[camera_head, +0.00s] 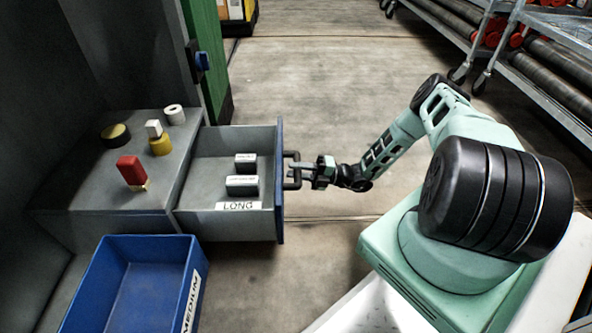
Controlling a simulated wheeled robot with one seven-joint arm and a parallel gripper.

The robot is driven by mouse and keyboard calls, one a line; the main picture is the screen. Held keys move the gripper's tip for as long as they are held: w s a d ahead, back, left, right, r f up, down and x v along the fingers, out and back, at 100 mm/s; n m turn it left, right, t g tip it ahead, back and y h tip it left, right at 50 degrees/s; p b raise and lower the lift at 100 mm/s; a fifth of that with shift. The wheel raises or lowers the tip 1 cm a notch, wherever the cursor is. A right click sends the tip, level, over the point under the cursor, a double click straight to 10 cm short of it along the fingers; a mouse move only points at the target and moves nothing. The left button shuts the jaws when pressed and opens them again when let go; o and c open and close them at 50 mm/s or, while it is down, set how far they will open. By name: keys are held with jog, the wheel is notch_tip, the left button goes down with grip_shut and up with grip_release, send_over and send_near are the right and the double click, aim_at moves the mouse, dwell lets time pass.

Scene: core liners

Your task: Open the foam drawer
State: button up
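A grey drawer (202,187) with a blue front panel (280,180) stands pulled out from the grey cabinet at left. A white label reading "LONG" (238,205) is on its inside near edge. Two dark grey blocks with pale labelled faces, one farther (245,163) and one nearer (242,186), lie in it. A black bar handle (293,185) sticks out from the blue front. My gripper (297,171) is at the handle's middle, its fingertips overlapping the bar. The view is too small to show whether the fingers are closed on it.
The grey cabinet top (95,190) carries a red block (131,171), a yellow-and-black roll (115,134), a white block on a yellow piece (159,146), and a white ring (175,114). A blue "MEDIUM" bin (190,285) is in front. Racks (540,85) stand right; floor between is clear.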

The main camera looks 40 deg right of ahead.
jog(key=shift+o, duration=1)
jog(key=shift+d, duration=0.2)
jog(key=p+v, duration=0.3)
jog(key=v, duration=1.4)
jog(key=shift+s+f, duration=0.15)
